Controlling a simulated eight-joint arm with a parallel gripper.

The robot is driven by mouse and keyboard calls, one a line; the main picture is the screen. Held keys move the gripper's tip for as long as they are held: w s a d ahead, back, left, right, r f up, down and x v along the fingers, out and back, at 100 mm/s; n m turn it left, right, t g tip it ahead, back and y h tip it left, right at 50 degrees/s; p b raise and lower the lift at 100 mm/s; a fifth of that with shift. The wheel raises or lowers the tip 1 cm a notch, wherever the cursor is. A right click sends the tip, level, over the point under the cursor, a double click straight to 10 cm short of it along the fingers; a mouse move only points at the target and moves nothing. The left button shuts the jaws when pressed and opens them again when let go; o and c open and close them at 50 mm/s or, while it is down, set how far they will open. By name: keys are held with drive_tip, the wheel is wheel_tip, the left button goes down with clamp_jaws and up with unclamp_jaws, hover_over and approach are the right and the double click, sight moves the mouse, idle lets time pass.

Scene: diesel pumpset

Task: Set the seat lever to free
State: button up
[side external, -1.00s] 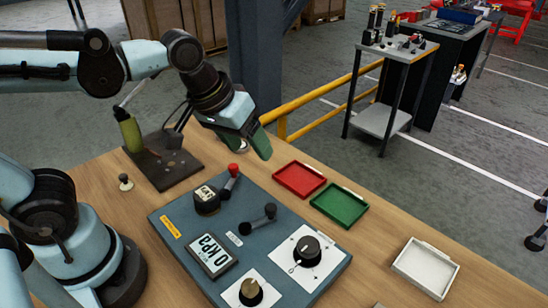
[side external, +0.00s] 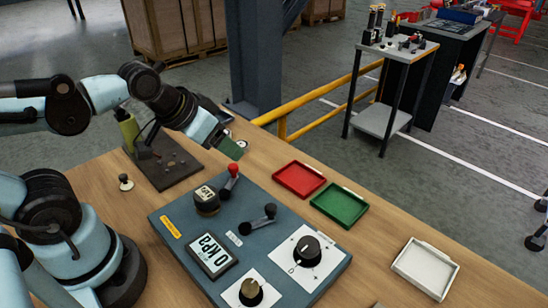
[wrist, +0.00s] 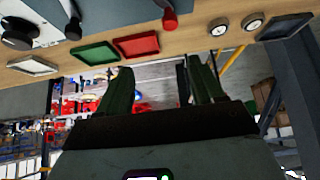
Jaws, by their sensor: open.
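The blue-grey panel (side external: 170,245) lies on the wooden table. I cannot read which one is the seat lever, or any free mark. The red knob also shows at the top of the wrist view (wrist: 170,20). My gripper (side external: 232,148) is above the table, just beyond the panel's far edge and near the red knob, apart from it. In the wrist view its two green fingers (wrist: 160,75) are spread and empty.
The panel also has a pressure display (side external: 211,256), a black rotary knob (side external: 307,250) and a brass-coloured knob (side external: 251,292). Red (side external: 299,180), green (side external: 339,205) and white (side external: 425,267) trays stand to the right. A dark base plate (side external: 165,160) is behind left.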

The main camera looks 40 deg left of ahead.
sight(233, 166)
drive_tip(key=shift+c, duration=0.3)
drive_tip(key=shift+c, duration=1.1)
drive_tip(key=shift+w+r+n+g, duration=0.2)
drive_tip(key=shift+n+g, duration=0.1)
drive_tip(key=shift+n, duration=0.1)
drive_tip(key=shift+c, duration=0.2)
drive_tip(key=w+a+r+n+g, duration=0.2)
drive_tip(key=w+r+n+g, duration=0.15)
drive_tip(key=n+g, duration=0.5)
drive_tip(key=shift+n+t, duration=0.75)
drive_tip(key=shift+t, duration=0.2)
drive_tip(key=shift+s+f, duration=0.1)
drive_tip(key=shift+f, duration=5.85)
clamp_jaws()
